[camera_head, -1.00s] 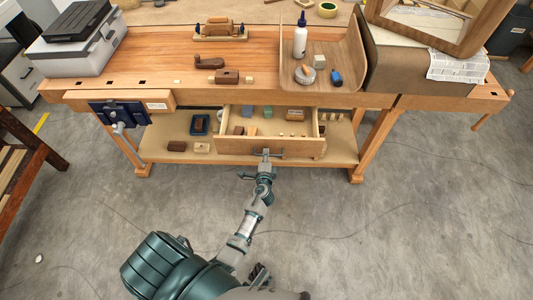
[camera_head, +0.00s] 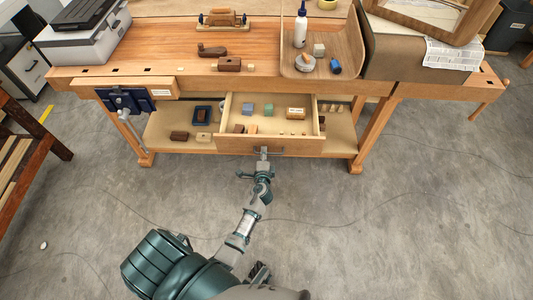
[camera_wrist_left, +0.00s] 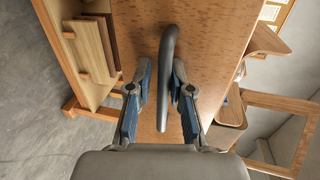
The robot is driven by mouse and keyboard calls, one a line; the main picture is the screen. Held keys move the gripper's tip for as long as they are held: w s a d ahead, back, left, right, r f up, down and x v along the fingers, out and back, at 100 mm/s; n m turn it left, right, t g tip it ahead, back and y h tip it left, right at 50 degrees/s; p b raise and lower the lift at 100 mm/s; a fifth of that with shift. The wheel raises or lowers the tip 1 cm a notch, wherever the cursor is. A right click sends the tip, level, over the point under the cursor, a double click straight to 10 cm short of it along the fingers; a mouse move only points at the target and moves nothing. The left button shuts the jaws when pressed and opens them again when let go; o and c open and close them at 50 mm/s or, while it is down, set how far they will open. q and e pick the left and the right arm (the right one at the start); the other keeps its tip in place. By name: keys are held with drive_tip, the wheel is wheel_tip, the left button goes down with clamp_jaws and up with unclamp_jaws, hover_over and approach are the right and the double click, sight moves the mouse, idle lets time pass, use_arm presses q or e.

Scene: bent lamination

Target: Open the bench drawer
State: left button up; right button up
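The bench drawer (camera_head: 262,145) is pulled out from under the wooden bench top, and its inside shows. It holds several small blocks, including a blue-grey one, a green one and a tan one. A grey bar handle (camera_head: 274,152) crosses its front, and it also shows in the left wrist view (camera_wrist_left: 168,50). My left gripper (camera_head: 264,158) is at the handle. My right gripper is not in view.
The bench top (camera_head: 150,50) carries a plane, wooden blocks and a tray (camera_head: 345,62) with a glue bottle. A blue vise (camera_head: 125,100) is at the left front. A lower shelf (camera_head: 170,145) lies behind the drawer.

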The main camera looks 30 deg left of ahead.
use_arm(q)
drive_tip(key=shift+w+d, duration=0.1)
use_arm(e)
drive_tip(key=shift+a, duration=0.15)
use_arm(q)
drive_tip(key=shift+d, duration=0.15)
drive_tip(key=v, duration=1.1)
drive_tip(key=shift+s, duration=0.45)
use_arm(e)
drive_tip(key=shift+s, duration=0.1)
